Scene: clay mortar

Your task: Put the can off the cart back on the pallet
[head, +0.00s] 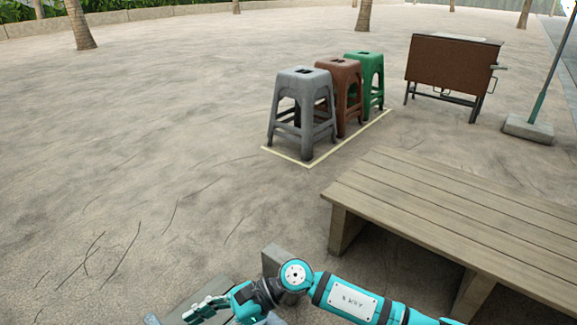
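No can and no pallet show in the head view. A brown box-like stand (452,66) with metal legs and a side handle is at the back right; I cannot tell whether it is the cart. My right arm comes in from the lower right, and its gripper (205,308) points left at the bottom edge. The gripper is partly cut off by the frame, so its opening and anything in it cannot be made out. My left gripper is not in view.
A wooden slatted bench (440,205) fills the right side, close to my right arm. Grey (303,92), brown (345,85) and green (371,72) stools stand in a row beside a pale ground line. A pole base (528,129) is far right. Open ground lies left.

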